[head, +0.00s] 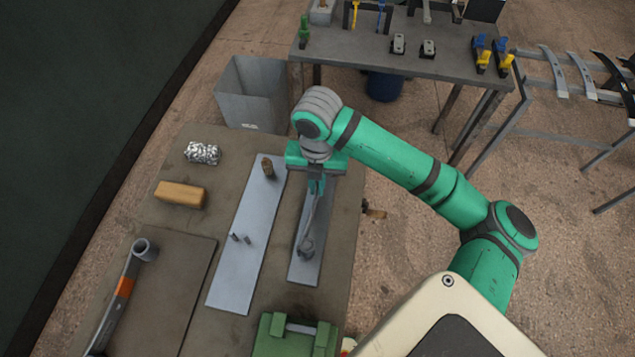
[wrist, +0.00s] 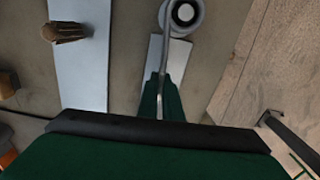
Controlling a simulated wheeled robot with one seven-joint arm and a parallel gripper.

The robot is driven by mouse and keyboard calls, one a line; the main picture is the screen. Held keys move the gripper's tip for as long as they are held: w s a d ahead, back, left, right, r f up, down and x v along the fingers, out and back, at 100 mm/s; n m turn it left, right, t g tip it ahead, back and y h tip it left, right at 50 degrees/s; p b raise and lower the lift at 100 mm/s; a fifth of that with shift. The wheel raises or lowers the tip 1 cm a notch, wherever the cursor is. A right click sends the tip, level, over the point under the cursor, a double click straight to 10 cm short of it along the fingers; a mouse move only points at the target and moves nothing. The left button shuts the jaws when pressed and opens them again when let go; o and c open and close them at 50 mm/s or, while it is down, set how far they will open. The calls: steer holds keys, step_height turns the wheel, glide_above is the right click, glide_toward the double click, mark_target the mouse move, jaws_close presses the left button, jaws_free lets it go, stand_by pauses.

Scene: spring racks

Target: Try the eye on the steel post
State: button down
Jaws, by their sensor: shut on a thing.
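My gripper (head: 317,188) points down over the right-hand grey plate (head: 306,276) on the bench. It is shut on a thin grey strip, the spring leaf (head: 311,218), which ends in a rolled eye (head: 305,249). In the wrist view the leaf (wrist: 165,55) runs away from the jaws (wrist: 160,112) to the round eye (wrist: 185,13), cut by the top edge. A pale round centre shows inside the eye; I cannot tell whether it is a steel post or the plate behind.
A brown stub (head: 267,168) stands on the left-hand plate. A foil lump (head: 202,152), a tan block (head: 180,194) and an orange-banded tool (head: 124,288) lie left. A green box (head: 296,336) is at the near edge. A grey bin (head: 253,92) stands behind the bench.

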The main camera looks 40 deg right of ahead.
steer(key=shift+f, duration=0.5)
steer(key=c, duration=1.9)
jaws_free()
steer(key=shift+o, duration=0.2)
steer(key=shift+f, duration=0.1)
step_height(320, 180, up, 11)
steer(key=shift+f, duration=0.1)
steer(key=shift+w, duration=0.1)
